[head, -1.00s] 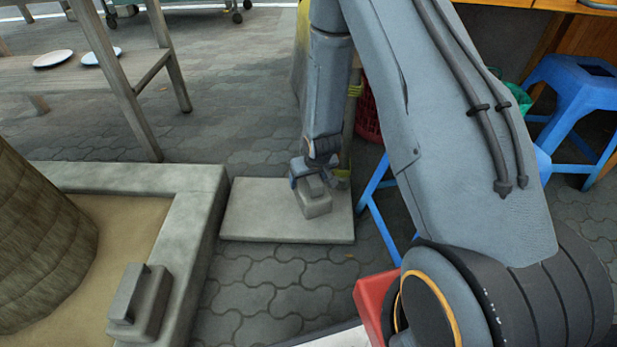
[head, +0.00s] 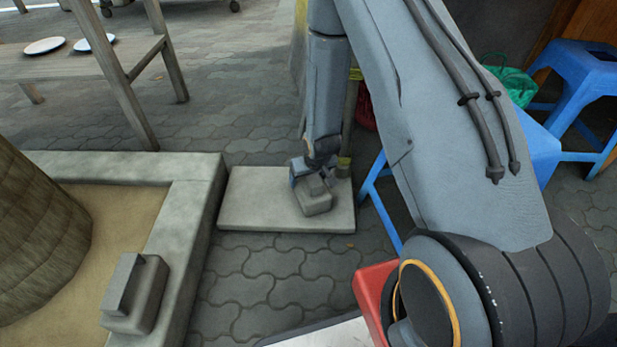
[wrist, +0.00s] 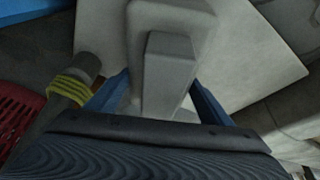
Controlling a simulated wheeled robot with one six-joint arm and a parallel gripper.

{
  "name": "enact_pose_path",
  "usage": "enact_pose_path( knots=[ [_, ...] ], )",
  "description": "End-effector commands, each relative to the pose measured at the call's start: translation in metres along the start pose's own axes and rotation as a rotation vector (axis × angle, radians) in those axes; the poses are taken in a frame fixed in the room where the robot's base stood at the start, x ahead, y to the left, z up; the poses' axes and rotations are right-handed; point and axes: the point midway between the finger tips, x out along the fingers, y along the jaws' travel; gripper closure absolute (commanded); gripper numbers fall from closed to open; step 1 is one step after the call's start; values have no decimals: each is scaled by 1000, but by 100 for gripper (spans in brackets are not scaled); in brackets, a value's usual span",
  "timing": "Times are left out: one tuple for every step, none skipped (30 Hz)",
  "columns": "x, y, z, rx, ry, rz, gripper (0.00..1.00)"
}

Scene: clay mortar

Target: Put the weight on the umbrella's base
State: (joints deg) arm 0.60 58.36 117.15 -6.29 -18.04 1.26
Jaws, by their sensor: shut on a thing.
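The weight (head: 316,205), a grey block with a raised handle, is at the umbrella's base (head: 250,200), a flat pale slab on the paving. It is over the slab's right part and looks on or very close to its top; I cannot tell if it touches. My gripper (head: 308,180) is shut on the weight's handle from above. In the wrist view the weight (wrist: 168,75) sits between the blue fingers, with the slab (wrist: 235,60) around it. The umbrella pole (head: 349,120), with yellow-green bands, stands right beside my gripper; its foot (wrist: 85,70) also shows in the wrist view.
Blue stools (head: 570,85) and a red basket (wrist: 20,115) are to the right. A wooden table with plates (head: 45,46) stands at the back left.

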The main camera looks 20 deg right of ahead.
Motion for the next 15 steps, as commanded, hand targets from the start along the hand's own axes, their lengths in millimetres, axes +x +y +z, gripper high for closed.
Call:
enact_pose_path(
  knots=[
    [1,0,0,0,0,0,24],
    [0,0,0,0,0,0,19],
    [0,0,0,0,0,0,12],
    [0,0,0,0,0,0,7],
    [0,0,0,0,0,0,7],
    [0,0,0,0,0,0,7],
    [0,0,0,0,0,0,7],
    [0,0,0,0,0,0,7],
    [0,0,0,0,0,0,7],
    [0,0,0,0,-1,0,7],
    [0,0,0,0,-1,0,7],
    [0,0,0,0,-1,0,7],
    [0,0,0,0,0,0,7],
    [-1,0,0,0,0,0,7],
    [-3,0,0,0,-1,0,7]
  ],
)
